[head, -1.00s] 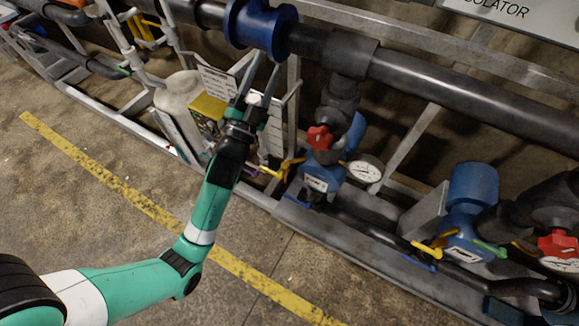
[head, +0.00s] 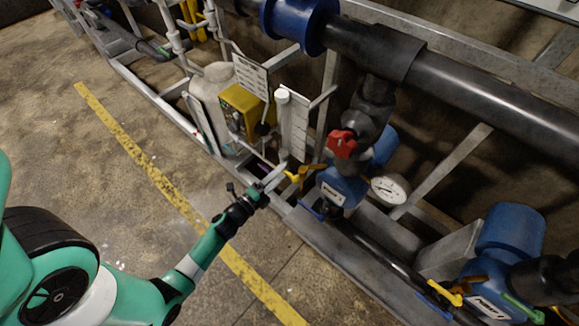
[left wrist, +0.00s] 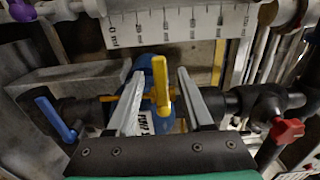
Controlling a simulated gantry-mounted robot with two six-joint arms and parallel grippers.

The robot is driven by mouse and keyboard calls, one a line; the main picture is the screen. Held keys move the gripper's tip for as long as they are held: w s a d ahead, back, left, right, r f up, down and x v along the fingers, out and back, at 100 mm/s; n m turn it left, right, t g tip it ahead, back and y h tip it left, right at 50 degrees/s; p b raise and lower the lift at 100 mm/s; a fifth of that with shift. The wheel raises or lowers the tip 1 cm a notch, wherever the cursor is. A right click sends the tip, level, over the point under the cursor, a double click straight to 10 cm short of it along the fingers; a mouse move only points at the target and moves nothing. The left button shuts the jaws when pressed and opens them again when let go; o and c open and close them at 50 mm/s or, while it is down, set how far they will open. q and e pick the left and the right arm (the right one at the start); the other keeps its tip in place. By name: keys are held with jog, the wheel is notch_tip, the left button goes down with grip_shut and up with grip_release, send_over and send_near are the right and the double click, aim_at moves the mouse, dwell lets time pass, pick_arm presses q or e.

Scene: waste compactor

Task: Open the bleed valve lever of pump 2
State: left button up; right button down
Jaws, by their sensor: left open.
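Pump 2 (head: 343,186) is a blue pump with a white label in the middle of the head view. Its yellow lever (head: 298,174) sits at its left side. My left gripper (head: 277,176) is open and points at this lever from the lower left. In the left wrist view, the yellow lever (left wrist: 161,88) stands between the two open fingers (left wrist: 161,74), with a gap visible on each side. I cannot tell how deep between the fingers it lies. Part of the blue pump body (left wrist: 145,72) shows behind it. My right gripper is not in view.
A blue lever (head: 311,211) is close by, also in the left wrist view (left wrist: 55,118). A red valve knob (head: 342,143) and a gauge (head: 389,189) are near the pump. A white scale plate (head: 294,130) and a yellow box (head: 240,108) stand left. The floor in front is clear.

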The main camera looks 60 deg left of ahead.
pick_arm(q)
jog(key=x, duration=0.4)
jog(key=shift+w+a+b, duration=0.15)
jog(key=shift+w+b, duration=0.25)
jog(key=shift+c, duration=0.2)
grip_shut()
dwell(0.9)
